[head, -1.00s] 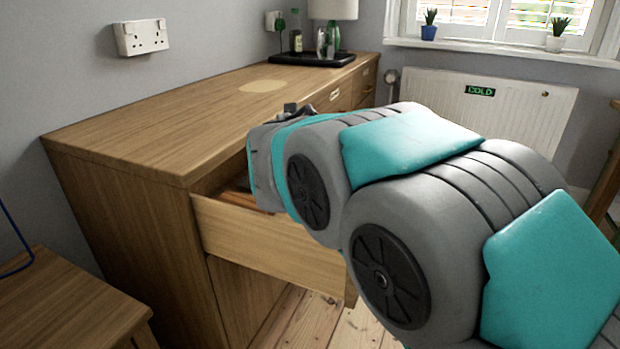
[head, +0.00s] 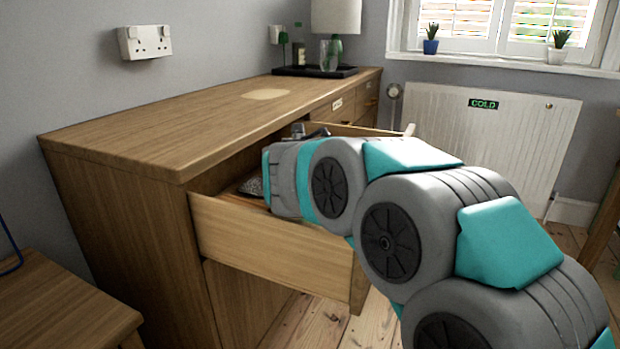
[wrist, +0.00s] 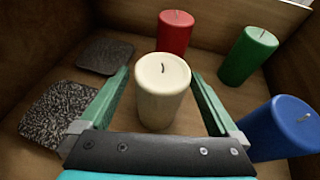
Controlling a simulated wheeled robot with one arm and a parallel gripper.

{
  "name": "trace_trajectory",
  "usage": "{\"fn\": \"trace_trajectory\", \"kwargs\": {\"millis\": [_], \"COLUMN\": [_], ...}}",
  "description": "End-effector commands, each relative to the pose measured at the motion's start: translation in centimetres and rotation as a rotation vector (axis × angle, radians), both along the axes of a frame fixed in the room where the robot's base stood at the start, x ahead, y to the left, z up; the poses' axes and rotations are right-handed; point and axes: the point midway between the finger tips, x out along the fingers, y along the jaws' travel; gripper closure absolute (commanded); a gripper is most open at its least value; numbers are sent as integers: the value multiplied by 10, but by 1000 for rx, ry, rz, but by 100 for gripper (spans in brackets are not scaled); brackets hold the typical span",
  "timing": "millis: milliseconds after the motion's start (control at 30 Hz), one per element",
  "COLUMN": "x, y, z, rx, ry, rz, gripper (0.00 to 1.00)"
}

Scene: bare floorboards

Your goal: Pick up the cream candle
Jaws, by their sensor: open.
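The cream candle (wrist: 162,92) stands upright in the open drawer (head: 270,240), in the middle of the wrist view. My gripper (wrist: 162,85) is open, with one green finger on each side of the candle. I cannot tell whether either finger touches it. In the head view my arm hides the candle and the gripper's fingers.
A red candle (wrist: 175,32) stands behind the cream one, a green candle (wrist: 248,56) to the right and a blue candle (wrist: 282,128) near the right finger. Two dark textured coasters (wrist: 58,114) lie on the left. The drawer's wooden walls enclose them.

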Motion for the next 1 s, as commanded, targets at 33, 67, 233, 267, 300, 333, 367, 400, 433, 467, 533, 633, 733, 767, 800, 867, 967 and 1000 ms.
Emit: {"fn": "trace_trajectory", "kwargs": {"millis": [33,67,233,267,300,333,367,400,433,467,533,633,733,767,800,867,967,1000], "x": [7,10,19,19,19,19,19,19,19,19,19,19,19,19,19,19,19,19], "y": [0,-1,-2,-2,-2,-2,-2,-2,-2,-2,-2,-2,-2,-2,-2,-2,-2,-2], "z": [-5,-6,-8,-8,-8,-8,-8,-8,-8,-8,-8,-8,-8,-8,-8,-8,-8,-8], "rx": [4,3,1,1,1,1,0,0,0,0,0,0,1,1,1,1,1,1], "ry": [2,2,1,1,1,1,0,0,0,0,0,0,0,1,0,0,1,0], "rz": [-1,0,1,1,1,1,1,1,1,1,1,1,1,1,1,1,1,1], "gripper": [3,3,3,3,3,3,3,3,3,6,13,25,36,39,44,50,62,66]}}
